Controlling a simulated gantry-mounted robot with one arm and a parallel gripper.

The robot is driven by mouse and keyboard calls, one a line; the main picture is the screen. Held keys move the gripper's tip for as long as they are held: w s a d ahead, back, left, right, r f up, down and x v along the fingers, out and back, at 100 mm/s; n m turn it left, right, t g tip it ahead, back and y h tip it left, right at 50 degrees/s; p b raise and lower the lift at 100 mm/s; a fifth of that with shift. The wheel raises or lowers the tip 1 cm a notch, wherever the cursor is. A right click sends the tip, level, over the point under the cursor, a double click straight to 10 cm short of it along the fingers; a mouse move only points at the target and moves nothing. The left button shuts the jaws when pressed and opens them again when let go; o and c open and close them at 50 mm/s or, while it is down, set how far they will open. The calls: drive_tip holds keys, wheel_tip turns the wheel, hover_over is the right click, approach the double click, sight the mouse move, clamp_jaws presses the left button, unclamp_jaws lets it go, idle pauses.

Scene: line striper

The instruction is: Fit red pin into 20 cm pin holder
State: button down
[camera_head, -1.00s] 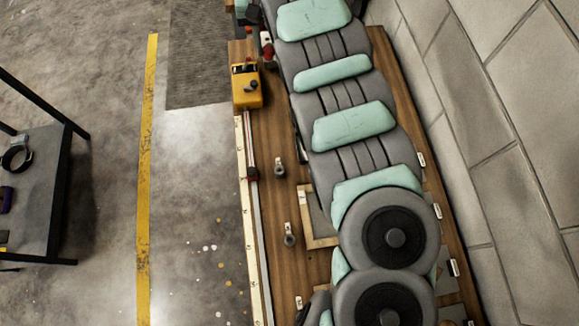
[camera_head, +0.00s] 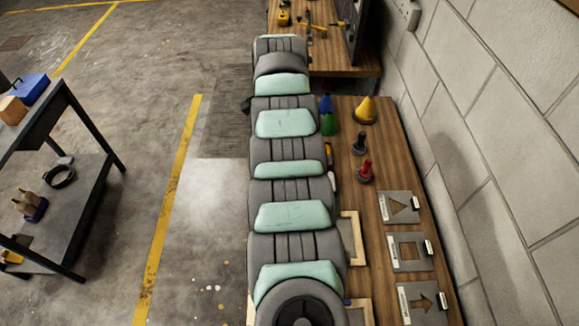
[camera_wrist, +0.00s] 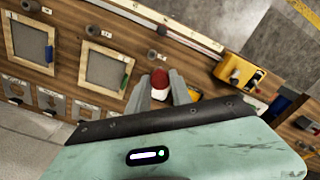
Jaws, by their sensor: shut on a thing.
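My gripper (camera_wrist: 164,92) is shut on the red pin (camera_wrist: 160,79) in the wrist view. The pin's round red top shows between the two grey fingertips, above the wooden bench. Its lower end is hidden, so I cannot tell whether it touches anything. A pin holder (camera_wrist: 155,57) with a dark round end stands just beyond the pin, along the bench. Another holder (camera_wrist: 31,7) is at the upper left. I cannot read which one is marked 20 cm. In the head view my arm hides the gripper and the holders.
In the head view a red-topped piece (camera_head: 366,168) and a black one (camera_head: 359,143) stand on dark bases, near a yellow cone (camera_head: 366,108). Stencil plates (camera_head: 409,252) lie along the wall side. The wrist view shows framed panels (camera_wrist: 105,66) and a yellow box (camera_wrist: 236,72).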

drive_tip(key=shift+f+m, duration=0.45)
drive_tip(key=shift+m, duration=0.45)
drive_tip(key=shift+f+m+p, duration=0.2)
drive_tip(key=shift+m+p, duration=0.15)
drive_tip(key=shift+m, duration=0.05)
drive_tip(key=shift+s+f, duration=0.1)
drive_tip(key=shift+s, duration=0.05)
drive_tip(key=shift+a+f+m, duration=0.15)
drive_tip(key=shift+m, duration=0.25)
drive_tip(key=shift+f+m, duration=0.2)
drive_tip(key=shift+m, duration=0.1)
drive_tip(key=shift+f+m+p, duration=0.2)
drive_tip(key=shift+m+p, duration=0.1)
drive_tip(key=shift+f+m, duration=0.1)
drive_tip(key=shift+m, duration=0.2)
